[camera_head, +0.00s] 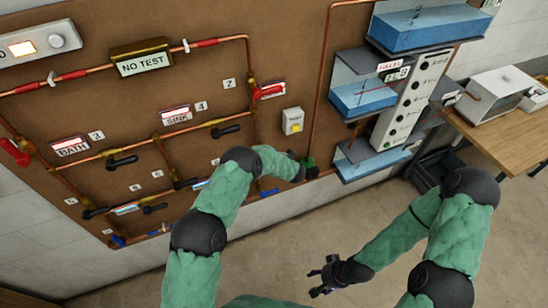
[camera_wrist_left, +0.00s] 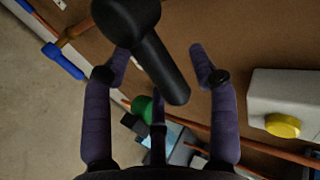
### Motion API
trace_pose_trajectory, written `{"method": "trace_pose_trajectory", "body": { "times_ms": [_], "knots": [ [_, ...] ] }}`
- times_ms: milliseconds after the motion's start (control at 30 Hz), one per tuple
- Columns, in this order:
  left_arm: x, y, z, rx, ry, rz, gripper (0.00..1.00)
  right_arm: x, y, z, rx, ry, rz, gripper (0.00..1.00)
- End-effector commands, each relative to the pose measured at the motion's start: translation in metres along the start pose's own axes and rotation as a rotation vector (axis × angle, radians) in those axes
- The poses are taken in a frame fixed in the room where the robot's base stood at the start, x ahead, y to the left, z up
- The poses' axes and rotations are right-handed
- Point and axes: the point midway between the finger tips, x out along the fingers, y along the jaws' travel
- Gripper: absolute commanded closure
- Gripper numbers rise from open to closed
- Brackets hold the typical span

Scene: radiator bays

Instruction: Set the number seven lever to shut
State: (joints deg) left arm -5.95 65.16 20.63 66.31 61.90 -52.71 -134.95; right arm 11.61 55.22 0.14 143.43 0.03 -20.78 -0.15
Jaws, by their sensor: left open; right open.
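A piping board (camera_head: 200,60) carries several levers with number tags, but I cannot read a seven on any tag. In the left wrist view a black lever handle (camera_wrist_left: 155,50) stands between the fingers of my left gripper (camera_wrist_left: 158,62). The gripper is open around it, and I cannot tell whether the fingers touch it. In the head view my left gripper (camera_head: 298,168) is at the lower right of the board, and my arm hides that lever. My right gripper (camera_head: 316,281) is open and empty above the floor, away from the board.
Other black levers (camera_head: 122,162), red levers (camera_head: 268,92) and blue levers (camera_head: 268,193) sit on the copper pipes. A box with a yellow knob (camera_wrist_left: 283,124) and a green fitting (camera_wrist_left: 146,108) are near my left gripper. Blue-topped shelves (camera_head: 365,97) and a table (camera_head: 505,135) stand right.

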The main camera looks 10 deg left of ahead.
Motion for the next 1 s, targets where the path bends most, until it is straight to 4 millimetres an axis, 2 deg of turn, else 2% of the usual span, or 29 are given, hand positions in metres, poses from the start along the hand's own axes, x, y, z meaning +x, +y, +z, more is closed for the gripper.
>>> {"method": "trace_pose_trajectory", "body": {
  "times_ms": [167, 500, 700, 1000],
  "knots": [
    [-0.012, -0.001, -0.001, 0.0, 0.001, 0.0, 0.41, 0.0, 0.0, 0.0, 0.0, 0.0, 0.0, 0.41],
    [-0.076, -0.001, -0.002, 0.002, 0.003, 0.0, 0.41, 0.0, 0.0, 0.0, 0.0, 0.0, 0.0, 0.41],
    [-0.106, 0.0, -0.001, 0.001, 0.002, 0.0, 0.41, 0.0, 0.0, 0.0, 0.0, 0.0, 0.0, 0.41],
    [-0.12, 0.001, 0.0, 0.001, 0.0, 0.001, 0.41, 0.0, 0.0, 0.0, 0.0, 0.0, 0.0, 0.41]
  ]
}}
